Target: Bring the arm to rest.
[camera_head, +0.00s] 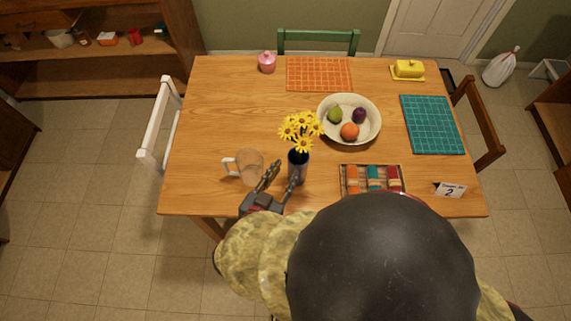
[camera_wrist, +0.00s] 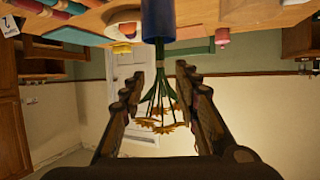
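My gripper (camera_head: 281,178) is at the front edge of the wooden table (camera_head: 230,90), with its two fingers spread apart. In the wrist view my gripper (camera_wrist: 161,76) is open, and nothing is pinched between its fingers. A dark blue vase (camera_head: 298,166) with yellow flowers (camera_head: 301,128) stands just beyond the fingertips, close to the right finger. In the wrist view, which is upside down, the blue vase (camera_wrist: 172,20) and flower stems appear between and beyond the fingers. I cannot tell if a finger touches the vase.
A clear mug (camera_head: 249,167) stands just left of my gripper. To the right are a tray (camera_head: 343,181) with coloured rolls and a number card (camera_head: 450,190). A fruit bowl (camera_head: 371,123) stands behind the vase. A white chair (camera_head: 159,127) is left. The table's left part is clear.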

